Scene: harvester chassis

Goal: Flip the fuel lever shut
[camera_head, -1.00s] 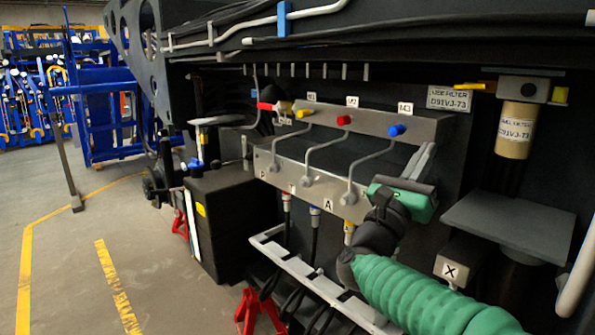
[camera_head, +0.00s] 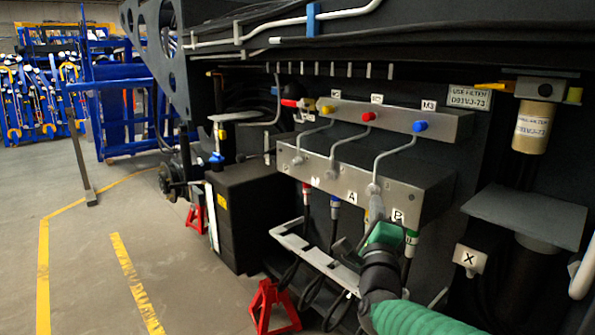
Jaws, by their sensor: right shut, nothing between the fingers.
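A fuel filter (camera_head: 532,128), a tan cylinder with a label, hangs under a grey head at the upper right. A yellow lever (camera_head: 494,86) sticks out level to the left from that head; I take it for the fuel lever, though no label on it can be read. My right gripper (camera_head: 375,200) is shut and empty. It points up in front of the lower grey valve block, below and left of the yellow lever and well apart from it. Whether its tips touch the block I cannot tell. My left gripper is not in view.
The grey valve block (camera_head: 425,190) carries bent grey levers with yellow, red and blue knobs (camera_head: 419,126). A red-handled lever (camera_head: 290,103) sits at its left. A grey shelf (camera_head: 525,215) juts out below the filter. A red jack stand (camera_head: 270,305) and black box (camera_head: 240,215) stand left.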

